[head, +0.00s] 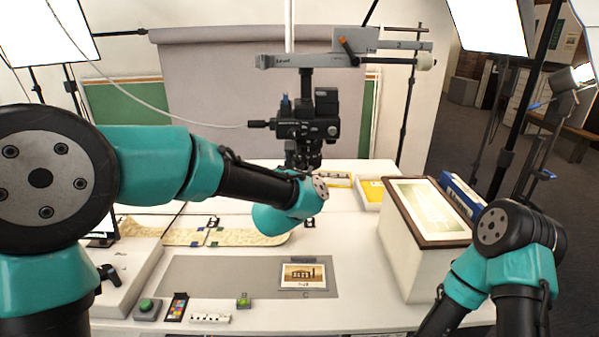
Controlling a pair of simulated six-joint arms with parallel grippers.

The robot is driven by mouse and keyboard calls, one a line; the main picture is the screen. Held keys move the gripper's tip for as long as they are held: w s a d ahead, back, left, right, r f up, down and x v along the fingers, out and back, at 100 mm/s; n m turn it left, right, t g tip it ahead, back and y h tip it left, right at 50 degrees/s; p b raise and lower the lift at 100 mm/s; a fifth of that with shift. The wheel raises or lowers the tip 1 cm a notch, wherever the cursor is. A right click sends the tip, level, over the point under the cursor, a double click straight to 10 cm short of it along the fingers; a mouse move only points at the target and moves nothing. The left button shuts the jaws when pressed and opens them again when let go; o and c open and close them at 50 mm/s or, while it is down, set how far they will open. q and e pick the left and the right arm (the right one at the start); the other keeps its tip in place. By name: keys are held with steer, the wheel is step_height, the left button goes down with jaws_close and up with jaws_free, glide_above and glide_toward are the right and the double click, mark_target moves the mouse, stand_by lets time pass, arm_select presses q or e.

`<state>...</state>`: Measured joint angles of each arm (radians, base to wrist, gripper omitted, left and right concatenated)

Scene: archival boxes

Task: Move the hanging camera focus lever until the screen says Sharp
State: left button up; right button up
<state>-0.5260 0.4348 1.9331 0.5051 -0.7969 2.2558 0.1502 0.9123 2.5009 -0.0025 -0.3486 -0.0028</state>
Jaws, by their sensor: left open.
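The black camera (306,122) hangs lens-down from a grey crossbar marked "Level" (300,60). I cannot make out a focus lever on it for certain; the camera's lower part is crowded with small dark parts. My left arm reaches in from the left, and my left gripper (304,158) is at the camera's lower end, open. Its fingertips are small and dark against the camera, so I cannot tell whether they touch it. A screen (104,230) shows only as a sliver behind my left arm; its wording is hidden. My right gripper is out of view.
A sepia picture card (303,275) lies on a grey mat (220,277) below the camera. A large box with a framed picture (431,208) stands at right, beside my right arm. A green button (147,308) and a colour card (176,307) lie along the front edge.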

arm_select(q)
jaws_close()
stand_by(0.3)
steer(key=shift+d, duration=0.1)
